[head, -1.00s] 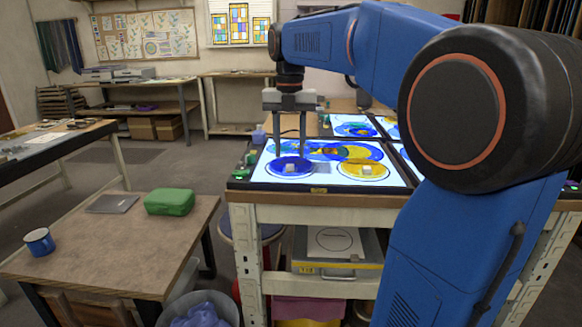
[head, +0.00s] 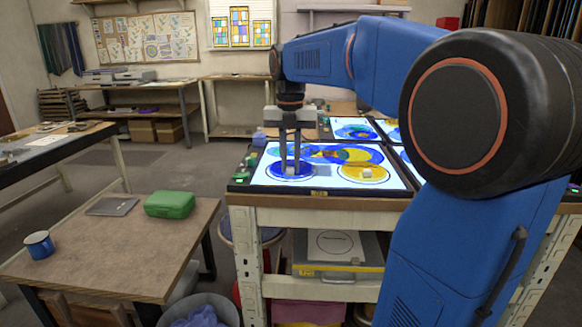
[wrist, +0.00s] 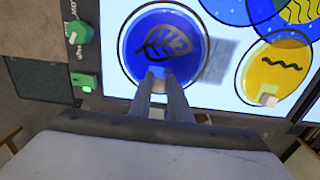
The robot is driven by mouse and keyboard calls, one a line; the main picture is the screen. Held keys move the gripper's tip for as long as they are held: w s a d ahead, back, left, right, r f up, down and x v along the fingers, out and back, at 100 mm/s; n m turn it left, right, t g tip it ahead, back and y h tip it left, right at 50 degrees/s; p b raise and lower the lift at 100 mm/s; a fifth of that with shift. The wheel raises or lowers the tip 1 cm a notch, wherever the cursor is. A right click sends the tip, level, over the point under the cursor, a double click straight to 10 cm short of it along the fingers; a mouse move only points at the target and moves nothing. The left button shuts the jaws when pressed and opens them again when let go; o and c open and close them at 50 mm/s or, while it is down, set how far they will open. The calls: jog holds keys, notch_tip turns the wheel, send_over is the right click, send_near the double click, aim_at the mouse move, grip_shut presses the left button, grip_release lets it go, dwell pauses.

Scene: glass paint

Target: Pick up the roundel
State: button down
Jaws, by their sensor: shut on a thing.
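The blue roundel (head: 274,172), a round disc with a dark leaf drawing and a small pale block on top, lies on the lit panel (head: 325,180). It also shows in the wrist view (wrist: 178,62), inside a thin dark outline. My gripper (head: 290,168) points straight down over it. In the wrist view the fingers (wrist: 160,82) are closed on the pale block (wrist: 157,73), partly hiding it. The disc looks flat on the panel; I cannot tell any gap beneath. A yellow roundel (head: 352,173) with a dark wavy line and its own pale block lies to the right.
Overlapping blue and yellow discs (head: 330,152) lie behind on the panel. A green dial (wrist: 79,32) and a green-lit switch (wrist: 85,82) sit at its left edge. A wooden table (head: 130,235) with a green case (head: 170,204) and a blue mug (head: 39,244) stands at left.

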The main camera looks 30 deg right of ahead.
notch_tip(320, 180, up, 10)
dwell(0.6)
